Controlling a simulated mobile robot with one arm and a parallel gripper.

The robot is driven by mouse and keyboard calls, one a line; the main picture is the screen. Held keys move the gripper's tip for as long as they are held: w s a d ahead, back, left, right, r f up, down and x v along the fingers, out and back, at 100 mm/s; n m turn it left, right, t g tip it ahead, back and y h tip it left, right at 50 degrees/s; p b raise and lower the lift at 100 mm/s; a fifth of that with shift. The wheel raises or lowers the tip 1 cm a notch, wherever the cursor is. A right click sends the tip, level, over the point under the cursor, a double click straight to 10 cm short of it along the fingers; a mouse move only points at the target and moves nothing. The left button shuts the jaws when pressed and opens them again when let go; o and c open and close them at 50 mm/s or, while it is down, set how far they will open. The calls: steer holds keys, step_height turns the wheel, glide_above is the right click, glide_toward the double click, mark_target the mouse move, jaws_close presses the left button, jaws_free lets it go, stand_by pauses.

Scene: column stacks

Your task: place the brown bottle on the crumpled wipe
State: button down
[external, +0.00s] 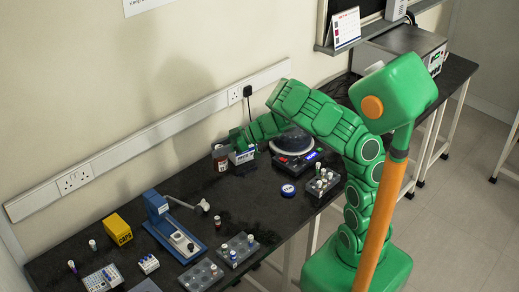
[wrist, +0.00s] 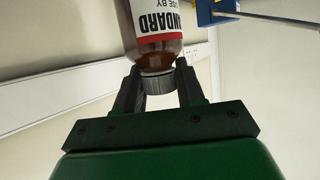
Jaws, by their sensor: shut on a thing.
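The brown bottle (wrist: 155,48) has a white label with black and red print and a ribbed grey cap. In the wrist view its cap end lies between the two dark fingers of my gripper (wrist: 160,88), which is shut on it; the other end runs out of the top of the picture. In the external view, the brown bottle (external: 221,159) shows at the wall side of the bench, just left of my gripper (external: 232,142). I cannot tell whether its base touches the bench. I cannot pick out the crumpled wipe in either view.
A white and blue box (external: 242,156) stands close beside the bottle. A round-topped device (external: 293,142) is to its right. A blue press (external: 172,225) with a long lever, vial racks (external: 238,249) and a yellow box (external: 117,230) occupy the left. Dark bench shows between.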

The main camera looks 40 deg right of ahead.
steer(key=s+a+n+g+y, duration=0.2)
steer(key=a+n+g, duration=0.1)
steer(key=a, duration=0.8)
step_height(320, 180, down, 8)
steer(key=shift+f, duration=0.2)
steer(key=shift+f, duration=0.15)
steer(key=c, duration=0.7)
jaws_free()
steer(key=v, duration=1.2)
steer(key=shift+a+r, duration=0.1)
steer(key=shift+r, duration=0.2)
steer(key=shift+w, duration=0.1)
